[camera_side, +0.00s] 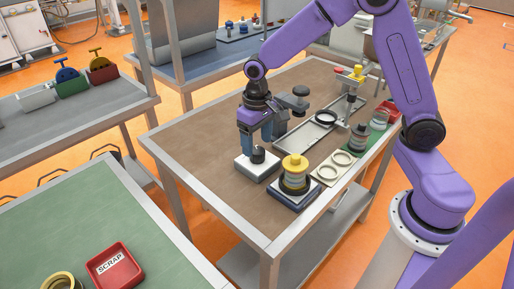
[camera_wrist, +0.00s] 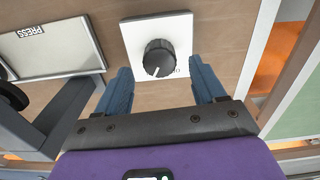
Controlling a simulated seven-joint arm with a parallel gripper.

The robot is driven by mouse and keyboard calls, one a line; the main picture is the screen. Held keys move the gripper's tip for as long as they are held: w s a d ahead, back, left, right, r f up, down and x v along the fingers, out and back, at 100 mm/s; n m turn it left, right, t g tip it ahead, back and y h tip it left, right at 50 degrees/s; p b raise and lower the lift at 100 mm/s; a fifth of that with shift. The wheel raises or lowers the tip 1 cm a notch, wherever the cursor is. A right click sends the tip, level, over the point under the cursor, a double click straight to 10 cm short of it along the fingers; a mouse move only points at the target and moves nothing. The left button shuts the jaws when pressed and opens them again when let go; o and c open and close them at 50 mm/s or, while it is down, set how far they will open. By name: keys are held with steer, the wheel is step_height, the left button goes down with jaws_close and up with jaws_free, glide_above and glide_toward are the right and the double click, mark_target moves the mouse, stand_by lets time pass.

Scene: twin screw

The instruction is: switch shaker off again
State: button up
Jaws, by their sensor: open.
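The black control knob (camera_side: 258,154) sits on a white square plate (camera_side: 246,167) beside the shaker. In the wrist view the knob (camera_wrist: 158,58) has a pale pointer line directed toward the gripper side, with small marks on the white plate (camera_wrist: 135,30) at its lower right, too small to read. My gripper (camera_wrist: 160,72) is open and empty, its two blue fingers apart on either side of the knob and not visibly touching it. In the side view my gripper (camera_side: 256,143) is just above the knob. The shaker (camera_side: 293,197) carries a yellow-capped jar (camera_side: 294,172).
A grey tray (camera_side: 296,143) marked PRESS in the wrist view (camera_wrist: 50,72) lies behind the knob plate, with a press stand (camera_side: 350,103) by it. A cream holder with two rings (camera_side: 331,170) is right of the shaker. The brown tabletop (camera_side: 205,140) left of the knob is clear.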

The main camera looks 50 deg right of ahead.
mark_target(256, 150)
steer(key=shift+f, duration=1.55)
steer(key=c, duration=1.1)
steer(key=shift+o, duration=0.2)
steer(key=shift+n, duration=0.3)
steer(key=n, duration=1.1)
steer(key=shift+a, duration=0.1)
steer(key=shift+n, duration=0.3)
